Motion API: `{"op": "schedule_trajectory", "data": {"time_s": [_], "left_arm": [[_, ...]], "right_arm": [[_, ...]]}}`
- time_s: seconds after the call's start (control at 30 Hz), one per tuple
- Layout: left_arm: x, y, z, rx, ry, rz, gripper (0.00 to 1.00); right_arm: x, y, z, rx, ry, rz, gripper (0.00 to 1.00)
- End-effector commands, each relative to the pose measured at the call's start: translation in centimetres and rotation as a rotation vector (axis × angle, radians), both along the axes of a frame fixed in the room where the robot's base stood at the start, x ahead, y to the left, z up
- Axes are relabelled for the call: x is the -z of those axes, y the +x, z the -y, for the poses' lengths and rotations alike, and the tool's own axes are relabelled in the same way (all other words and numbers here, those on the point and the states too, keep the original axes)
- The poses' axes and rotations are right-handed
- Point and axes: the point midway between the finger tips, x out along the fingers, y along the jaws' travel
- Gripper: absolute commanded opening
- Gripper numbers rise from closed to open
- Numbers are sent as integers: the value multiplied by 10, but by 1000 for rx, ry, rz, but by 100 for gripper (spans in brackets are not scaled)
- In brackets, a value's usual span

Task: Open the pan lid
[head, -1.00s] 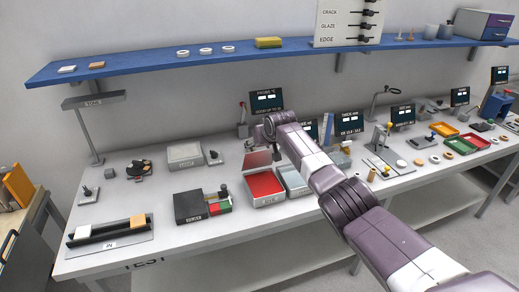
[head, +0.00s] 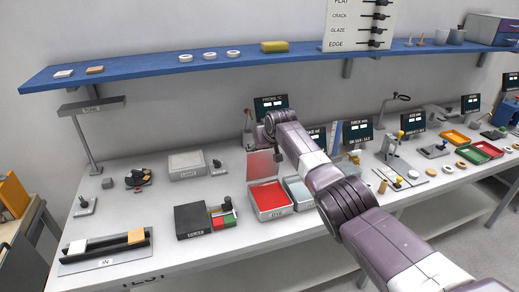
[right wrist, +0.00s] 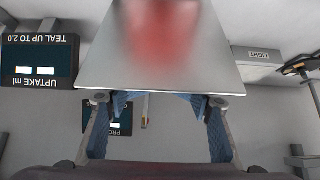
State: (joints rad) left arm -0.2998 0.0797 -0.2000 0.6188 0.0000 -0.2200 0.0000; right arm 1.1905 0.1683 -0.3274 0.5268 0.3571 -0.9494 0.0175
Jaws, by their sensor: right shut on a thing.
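The pan (head: 272,213) is a grey metal box on the bench, labelled DYE, with a red inside. Its lid (head: 260,165) is a grey plate that stands raised at the pan's back edge and shows a reddish reflection. In the right wrist view the lid (right wrist: 100,70) fills the upper middle, with a blurred red patch. My right gripper (right wrist: 157,100) is shut on the lid's near edge there. In the head view my right arm comes in from the right, and its fingers are mostly hidden by the wrist. My left gripper is not in view.
A second grey tray (head: 297,188) stands right beside the pan. A black box (head: 191,221) and small coloured blocks (head: 223,217) are at its left. Display screens (head: 270,108) stand behind, under the blue shelf (head: 160,68). The bench front is clear.

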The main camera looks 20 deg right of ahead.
Motion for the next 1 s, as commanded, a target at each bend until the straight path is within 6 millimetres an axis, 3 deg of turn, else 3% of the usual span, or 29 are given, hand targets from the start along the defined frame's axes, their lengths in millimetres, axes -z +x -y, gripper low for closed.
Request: {"op": "schedule_trajectory", "data": {"time_s": [0.03,1.0], "left_arm": [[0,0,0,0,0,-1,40],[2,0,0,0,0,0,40]], "right_arm": [[-11,5,3,3,-3,17,0],[-11,4,4,3,-5,-19,0]]}}
